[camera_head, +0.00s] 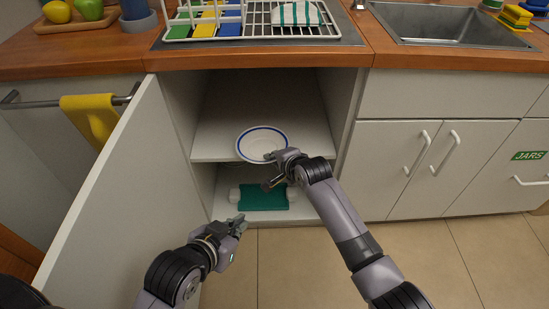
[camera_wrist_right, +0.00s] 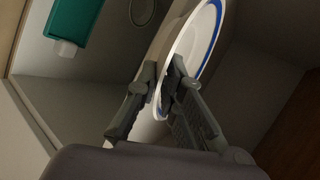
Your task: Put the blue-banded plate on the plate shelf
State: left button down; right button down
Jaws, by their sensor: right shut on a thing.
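The blue-banded plate (camera_head: 262,137) is white with a blue ring near its rim. It is at the opening of the open cabinet, over the front part of the middle shelf (camera_head: 212,147). My right gripper (camera_head: 271,156) is shut on the plate's near rim. The right wrist view shows the plate (camera_wrist_right: 207,40) tilted in the picture, its edge between the fingers (camera_wrist_right: 165,95). I cannot tell whether the plate touches the shelf. My left gripper (camera_head: 240,222) is low in front of the cabinet, away from the plate; its finger opening is unclear.
A teal thing with white ends (camera_head: 263,197) lies on the cabinet floor. Above are a dish rack (camera_head: 300,32) and a sink (camera_head: 455,25). The floor at right (camera_head: 400,250) is clear.

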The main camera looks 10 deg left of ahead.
pick_arm(q)
jog(key=shift+s, duration=0.1)
pick_arm(e)
jog(key=c, duration=1.6)
grip_release()
jog(key=shift+c, duration=0.2)
jog(key=shift+f, duration=0.15)
pick_arm(q)
jog(key=shift+s+f, duration=0.1)
jog(key=shift+s, duration=0.05)
